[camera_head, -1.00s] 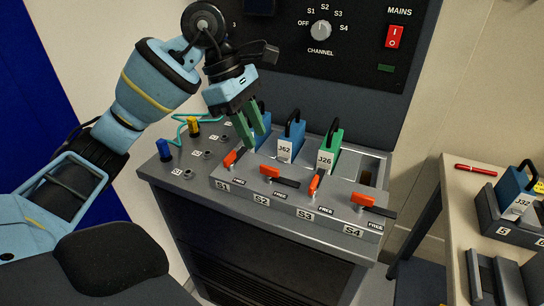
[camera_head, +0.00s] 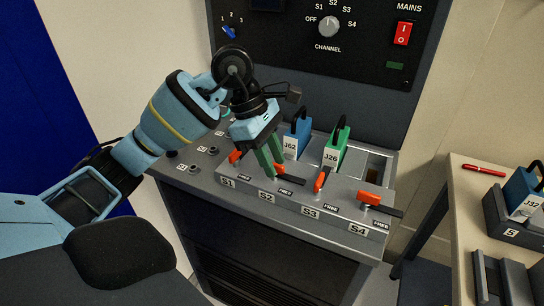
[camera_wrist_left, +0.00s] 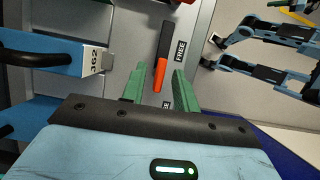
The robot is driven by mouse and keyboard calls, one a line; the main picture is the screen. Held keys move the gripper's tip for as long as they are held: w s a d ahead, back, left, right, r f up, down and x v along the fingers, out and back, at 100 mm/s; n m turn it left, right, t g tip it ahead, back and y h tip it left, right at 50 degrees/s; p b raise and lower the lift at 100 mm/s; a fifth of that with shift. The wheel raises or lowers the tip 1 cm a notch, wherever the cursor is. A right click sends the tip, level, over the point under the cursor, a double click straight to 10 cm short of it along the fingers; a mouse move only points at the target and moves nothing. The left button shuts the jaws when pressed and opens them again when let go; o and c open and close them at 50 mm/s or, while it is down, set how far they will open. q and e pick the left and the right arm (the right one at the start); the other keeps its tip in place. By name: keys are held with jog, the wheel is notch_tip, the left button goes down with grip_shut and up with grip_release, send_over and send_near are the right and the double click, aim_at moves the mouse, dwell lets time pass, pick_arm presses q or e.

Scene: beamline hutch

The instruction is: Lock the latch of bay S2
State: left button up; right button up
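The bay S2 label (camera_head: 267,197) is on the grey latch strip of the bench. In the head view my left gripper (camera_head: 277,172) points down at the S2 latch and hides most of it. In the left wrist view the latch has an orange handle (camera_wrist_left: 159,75) and a black bar (camera_wrist_left: 167,43), beside a FREE label. The left gripper (camera_wrist_left: 160,86) is open there, its green fingers on either side of the orange handle, with gaps visible. The blue J62 plug (camera_head: 291,145) stands behind the S2 latch.
The S3 latch (camera_head: 320,180) and S4 latch (camera_head: 370,198) are to the right. The green J26 plug (camera_head: 336,150) stands behind S3. A control panel (camera_head: 330,50) rises behind. A side table holds a red pen (camera_head: 484,170) and the blue J32 plug (camera_head: 524,192).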

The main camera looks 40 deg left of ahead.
pick_arm(q)
jog(key=c, duration=0.5)
grip_shut()
pick_arm(e)
jog(key=shift+s, duration=0.4)
